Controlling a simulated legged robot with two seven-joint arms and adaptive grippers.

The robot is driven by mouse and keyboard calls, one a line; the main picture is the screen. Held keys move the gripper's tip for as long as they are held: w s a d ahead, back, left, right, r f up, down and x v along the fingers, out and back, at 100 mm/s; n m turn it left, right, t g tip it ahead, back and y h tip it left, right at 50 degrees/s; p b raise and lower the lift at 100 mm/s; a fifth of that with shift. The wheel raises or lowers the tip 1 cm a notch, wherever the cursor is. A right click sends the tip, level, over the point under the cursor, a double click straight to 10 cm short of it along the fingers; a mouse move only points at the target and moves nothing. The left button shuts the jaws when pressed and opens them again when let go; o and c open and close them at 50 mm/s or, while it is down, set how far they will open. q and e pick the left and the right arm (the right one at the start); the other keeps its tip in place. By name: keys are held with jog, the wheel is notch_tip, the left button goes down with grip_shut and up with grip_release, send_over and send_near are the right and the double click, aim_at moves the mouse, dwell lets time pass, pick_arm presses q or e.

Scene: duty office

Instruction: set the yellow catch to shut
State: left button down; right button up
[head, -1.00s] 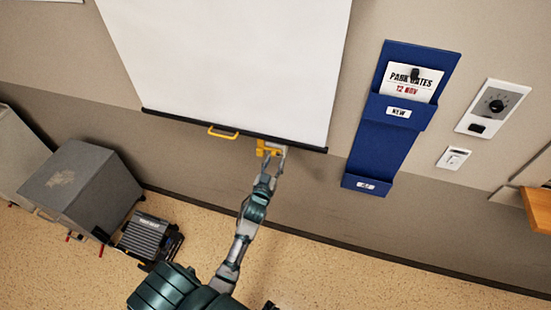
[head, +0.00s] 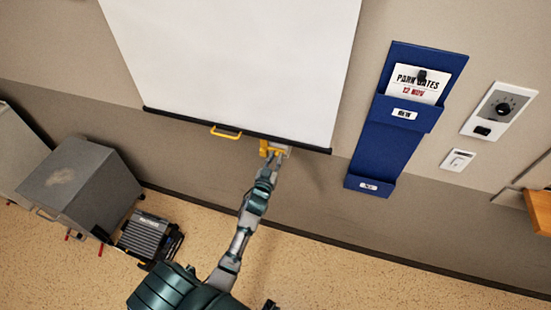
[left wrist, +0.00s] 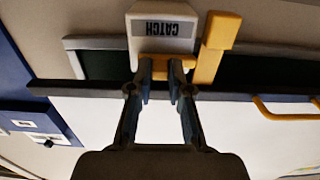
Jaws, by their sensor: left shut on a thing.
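The yellow catch (head: 265,148) sits at the bottom bar of the white screen in the head view, partly hidden by my gripper. An upright yellow bar (left wrist: 214,48) stands beside the plate. My left gripper (head: 274,156) is shut on the catch; its fingertips (left wrist: 164,90) also show in the left wrist view. I cannot tell the catch's setting. My right gripper is not in view.
The white screen (head: 235,65) hangs above, with a yellow pull handle (head: 226,132) left of the catch. A blue wall rack (head: 385,135) and wall controls (head: 499,108) are to the right. Grey cabinets (head: 85,180) stand at the left. The wall below the screen is clear.

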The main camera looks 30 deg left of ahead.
pick_arm(q)
jog(key=a, duration=0.2)
jog(key=a+p, duration=0.1)
jog(key=shift+s+a+r, duration=0.3)
jog(key=shift+s+r, duration=0.05)
jog(key=shift+s, duration=0.05)
jog(key=shift+d, duration=0.1)
jog(key=c, duration=1.2)
grip_release()
jog(key=shift+o, duration=0.6)
jog(key=shift+a+f, duration=0.2)
jog(key=shift+s+f, duration=0.15)
jog(key=shift+s, duration=0.15)
send_near(268, 149)
jog(key=v, duration=0.5)
jog(key=shift+s+d, duration=0.2)
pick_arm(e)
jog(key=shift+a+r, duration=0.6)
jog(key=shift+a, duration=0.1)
